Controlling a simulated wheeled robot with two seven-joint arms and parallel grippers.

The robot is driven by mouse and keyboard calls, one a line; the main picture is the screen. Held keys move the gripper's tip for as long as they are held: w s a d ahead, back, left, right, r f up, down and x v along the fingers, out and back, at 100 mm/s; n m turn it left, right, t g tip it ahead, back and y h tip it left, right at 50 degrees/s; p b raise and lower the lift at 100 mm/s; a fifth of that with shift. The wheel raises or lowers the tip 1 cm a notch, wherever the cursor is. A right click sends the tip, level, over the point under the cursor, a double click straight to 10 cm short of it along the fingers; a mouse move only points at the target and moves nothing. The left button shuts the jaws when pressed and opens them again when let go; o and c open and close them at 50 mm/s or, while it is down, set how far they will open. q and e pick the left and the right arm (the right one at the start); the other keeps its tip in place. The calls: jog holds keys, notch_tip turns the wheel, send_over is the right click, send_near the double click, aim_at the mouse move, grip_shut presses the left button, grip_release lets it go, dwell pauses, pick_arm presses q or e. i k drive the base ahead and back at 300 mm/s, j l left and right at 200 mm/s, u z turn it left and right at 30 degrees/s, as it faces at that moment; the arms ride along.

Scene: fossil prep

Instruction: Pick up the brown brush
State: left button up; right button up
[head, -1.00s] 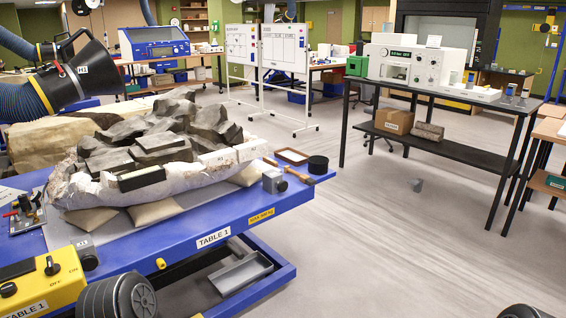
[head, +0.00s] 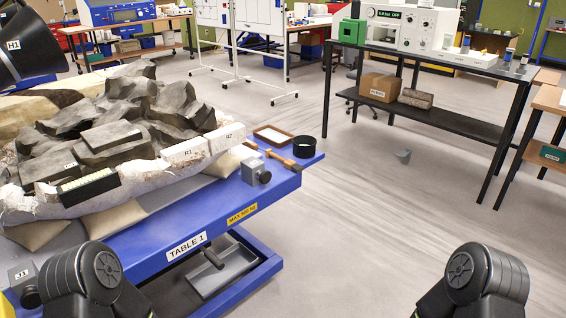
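A thin brown wooden-handled tool (head: 284,162), which looks like the brown brush, lies flat near the right end of the blue table (head: 215,216). It lies between a brown-rimmed tray and a small grey block with a black knob. Its far end is small and its bristles cannot be made out. Black joints of my two arms show at the bottom left and bottom right. Neither gripper shows, so nothing can be seen touching the brush.
A large plaster-jacketed rock block (head: 120,140) fills most of the table. The brown-rimmed tray (head: 272,134), a black round cup (head: 304,150) and the grey block (head: 256,172) crowd the tool.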

aim_at(289, 164)
jog(key=i+l+u, duration=0.1)
jog(key=u, duration=0.85)
jog(key=i+l+u, duration=0.15)
jog(key=l+u, duration=0.2)
jog(key=l, duration=0.25)
jog(key=i+l+u, duration=0.1)
jog(key=l+u, duration=0.25)
jog(key=l, duration=0.25)
jog(key=l+u, duration=0.35)
jog(key=l, duration=1.05)
jog(key=k+l+u, duration=0.1)
jog(key=l, duration=1.4)
